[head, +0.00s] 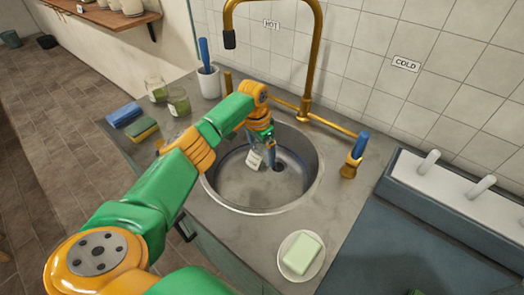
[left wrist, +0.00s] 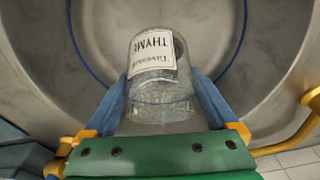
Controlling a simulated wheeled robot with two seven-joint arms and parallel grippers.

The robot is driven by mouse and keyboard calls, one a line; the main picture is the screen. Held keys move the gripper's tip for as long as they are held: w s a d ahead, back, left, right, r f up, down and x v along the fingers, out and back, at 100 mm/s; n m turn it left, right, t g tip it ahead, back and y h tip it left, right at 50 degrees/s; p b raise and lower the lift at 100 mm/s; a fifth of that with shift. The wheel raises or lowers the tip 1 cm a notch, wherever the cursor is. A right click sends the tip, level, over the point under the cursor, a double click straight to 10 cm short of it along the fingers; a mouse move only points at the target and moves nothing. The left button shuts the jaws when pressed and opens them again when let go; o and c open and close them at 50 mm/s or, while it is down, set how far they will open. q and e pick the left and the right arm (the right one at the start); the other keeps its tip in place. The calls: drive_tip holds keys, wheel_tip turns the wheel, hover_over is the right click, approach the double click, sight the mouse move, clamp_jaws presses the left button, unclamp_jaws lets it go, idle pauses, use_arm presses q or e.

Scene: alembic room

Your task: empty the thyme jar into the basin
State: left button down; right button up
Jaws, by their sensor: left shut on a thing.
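The thyme jar (left wrist: 155,92) is clear glass with a white label reading THYME, upside down in the left wrist view. In the head view its label (head: 254,160) shows inside the basin's outline. My left gripper (head: 263,153) is shut on the jar; its blue fingers (left wrist: 160,78) press on both sides of the glass. The basin (head: 245,208) is a round grey metal sink with a dark drain. The jar is tilted over it, apart from its wall. I cannot tell whether thyme is left inside. My right gripper is not in view.
A brass faucet (head: 306,90) arches behind the basin, with a blue-handled tap (head: 357,152) at right. Two glass jars (head: 178,103), a blue sponge (head: 124,114) and a brush cup (head: 208,83) stand left. A soap dish (head: 288,271) sits in front at right.

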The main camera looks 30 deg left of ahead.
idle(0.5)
use_arm(q)
drive_tip(key=t+p, duration=0.1)
drive_tip(key=p, duration=0.1)
drive_tip(key=t+p, duration=0.1)
drive_tip(key=p, duration=0.2)
drive_tip(key=shift+s+r+t+h, duration=0.1)
drive_tip(key=shift+r+t+h, duration=0.2)
drive_tip(key=shift+r+h, duration=0.1)
drive_tip(key=shift+t+p, duration=0.45)
drive_tip(key=shift+t, duration=0.05)
drive_tip(key=shift+f+t, duration=0.15)
drive_tip(key=shift+t, duration=0.25)
drive_tip(key=shift+t+h, duration=0.3)
drive_tip(key=shift+s+a+r+p, duration=0.1)
drive_tip(key=shift+a+r+p, duration=0.1)
drive_tip(key=shift+r+p, duration=0.25)
drive_tip(key=shift+s+a+r+p, duration=0.1)
drive_tip(key=shift+a+r+p, duration=0.1)
drive_tip(key=shift+r+p, duration=0.25)
drive_tip(key=r+p, duration=0.1)
drive_tip(key=s+a+r+p, duration=0.1)
drive_tip(key=r+p, duration=0.1)
drive_tip(key=shift+s+a, duration=0.3)
drive_tip(key=shift+a, duration=0.1)
